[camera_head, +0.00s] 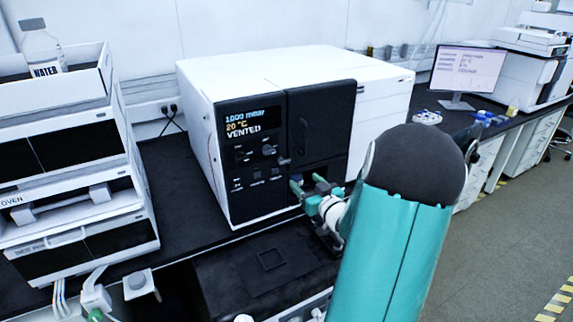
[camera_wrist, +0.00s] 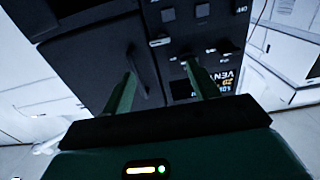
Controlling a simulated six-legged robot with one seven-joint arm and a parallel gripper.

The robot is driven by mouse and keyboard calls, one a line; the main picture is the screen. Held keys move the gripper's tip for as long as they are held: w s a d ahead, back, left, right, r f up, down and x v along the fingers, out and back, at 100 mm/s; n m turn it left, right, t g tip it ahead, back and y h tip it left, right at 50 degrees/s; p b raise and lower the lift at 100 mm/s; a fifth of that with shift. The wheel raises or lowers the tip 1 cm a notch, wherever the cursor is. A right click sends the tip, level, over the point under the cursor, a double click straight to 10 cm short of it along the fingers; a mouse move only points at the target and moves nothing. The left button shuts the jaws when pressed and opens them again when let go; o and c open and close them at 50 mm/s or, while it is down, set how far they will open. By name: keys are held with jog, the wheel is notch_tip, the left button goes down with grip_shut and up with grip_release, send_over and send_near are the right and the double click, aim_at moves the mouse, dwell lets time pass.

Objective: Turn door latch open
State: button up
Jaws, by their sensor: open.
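A white instrument (camera_head: 300,75) has a black front with a control panel at left and a dark door (camera_head: 321,122) at right. Its display reads 1000 mbar, 20 °C, VENTED. A small grey latch (camera_head: 284,161) sits at the seam between panel and door; it also seems to show in the wrist view (camera_wrist: 160,42). The door appears shut. My gripper (camera_head: 306,184) is open and empty, just in front of the lower front, below and right of the latch. In the wrist view, my green fingers (camera_wrist: 160,82) are spread apart, with the latch beyond the gap between them.
Stacked white oven units (camera_head: 75,170) stand at left, with a water bottle (camera_head: 42,48) in the top tray. A dark bench (camera_head: 175,185) bears the instrument. A monitor (camera_head: 466,72) stands back right. Open floor (camera_head: 490,235) lies at right.

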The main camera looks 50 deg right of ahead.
aim_at(285, 162)
jog(key=x, duration=1.2)
jog(key=c, duration=1)
